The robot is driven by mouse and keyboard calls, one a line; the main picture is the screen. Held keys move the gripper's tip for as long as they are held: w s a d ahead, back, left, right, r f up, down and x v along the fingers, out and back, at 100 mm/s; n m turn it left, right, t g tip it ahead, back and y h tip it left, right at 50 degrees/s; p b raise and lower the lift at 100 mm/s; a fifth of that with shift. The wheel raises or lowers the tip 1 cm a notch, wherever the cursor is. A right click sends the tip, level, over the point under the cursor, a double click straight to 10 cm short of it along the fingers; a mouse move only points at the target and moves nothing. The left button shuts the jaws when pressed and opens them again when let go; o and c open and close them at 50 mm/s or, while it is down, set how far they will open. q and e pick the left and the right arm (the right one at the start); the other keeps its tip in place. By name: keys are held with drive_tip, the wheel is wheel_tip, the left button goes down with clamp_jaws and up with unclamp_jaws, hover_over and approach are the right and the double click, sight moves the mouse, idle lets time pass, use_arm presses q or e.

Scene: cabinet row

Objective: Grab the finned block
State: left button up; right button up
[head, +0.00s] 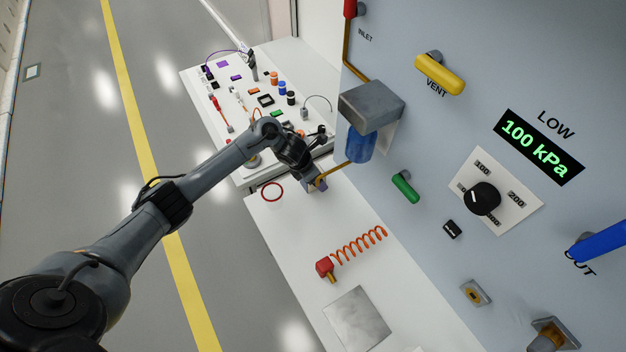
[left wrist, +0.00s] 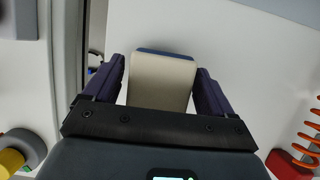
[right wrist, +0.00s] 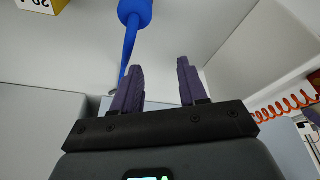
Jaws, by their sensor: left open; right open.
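A block with a flat beige face and a blue far edge (left wrist: 160,82) sits between the two purple fingers of my left gripper (left wrist: 160,88) in the left wrist view. It is likely the finned block, but no fins show from here. The left gripper is open, with a finger on each side of the block and a narrow gap visible. In the head view the left gripper (head: 312,178) is over the white bench, mostly hiding a small grey-blue block (head: 319,187). My right gripper (right wrist: 155,88) is open and empty in the right wrist view, and outside the head view.
The panel with handles and a dial (head: 482,197) rises at right. A blue handle (right wrist: 134,15) is ahead of the right gripper.

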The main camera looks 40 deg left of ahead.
use_arm(q)
drive_tip(key=shift+w+f, duration=0.15)
drive_tip(key=shift+f, duration=0.05)
drive_tip(key=shift+c, duration=0.3)
drive_tip(key=c, duration=1)
drive_tip(key=shift+c, duration=0.7)
drive_tip(key=shift+r, duration=0.2)
